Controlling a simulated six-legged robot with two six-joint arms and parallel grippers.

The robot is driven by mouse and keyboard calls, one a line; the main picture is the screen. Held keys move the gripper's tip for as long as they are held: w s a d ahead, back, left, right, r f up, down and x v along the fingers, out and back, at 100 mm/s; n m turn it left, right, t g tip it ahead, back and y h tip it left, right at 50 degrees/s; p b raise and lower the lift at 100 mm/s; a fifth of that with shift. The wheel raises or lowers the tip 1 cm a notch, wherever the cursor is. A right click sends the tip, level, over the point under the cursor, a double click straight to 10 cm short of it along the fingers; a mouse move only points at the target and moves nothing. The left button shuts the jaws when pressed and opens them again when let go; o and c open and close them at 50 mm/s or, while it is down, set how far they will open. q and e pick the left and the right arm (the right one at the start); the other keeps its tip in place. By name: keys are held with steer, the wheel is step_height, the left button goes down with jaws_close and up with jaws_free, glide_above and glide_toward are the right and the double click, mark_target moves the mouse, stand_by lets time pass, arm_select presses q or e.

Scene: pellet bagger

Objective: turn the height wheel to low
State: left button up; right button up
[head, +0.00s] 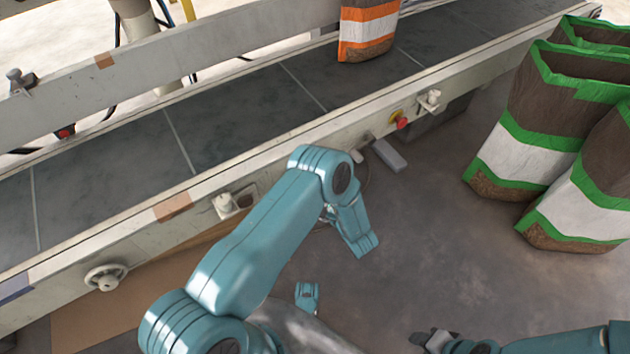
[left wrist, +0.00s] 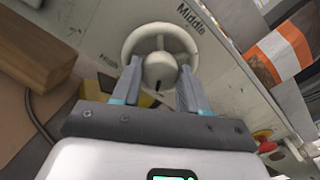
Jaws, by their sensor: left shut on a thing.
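The height wheel (left wrist: 188,40) is a pale grey round handwheel with a thick hub, on a pale panel in the left wrist view. A dark mark shows on the near side of its hub. "Middle" is printed above it to the right and "High" to its left; no "Low" label is readable. My left gripper (left wrist: 160,70) has one finger on each side of the hub and is shut on the wheel. In the head view my left arm hides this gripper and wheel. My right gripper (head: 435,340) is low at the bottom edge, away from the conveyor; its jaws are unclear.
A conveyor (head: 240,115) crosses the head view, carrying an orange-striped bag (head: 368,28). Another handwheel (head: 105,277) is on its near side at left. A red button (head: 402,123) is right of my arm. Green-striped bags (head: 530,115) stand on the floor at right.

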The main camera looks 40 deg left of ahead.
arm_select(q)
steer(key=shift+f, duration=0.1)
stand_by(0.3)
steer(key=o, duration=1.1)
steer(key=shift+c, duration=0.2)
steer(key=p+v, duration=0.3)
steer(key=v, duration=1.3)
steer(key=shift+d+p, duration=0.2)
steer(key=shift+p, duration=0.15)
steer(key=shift+s, duration=0.1)
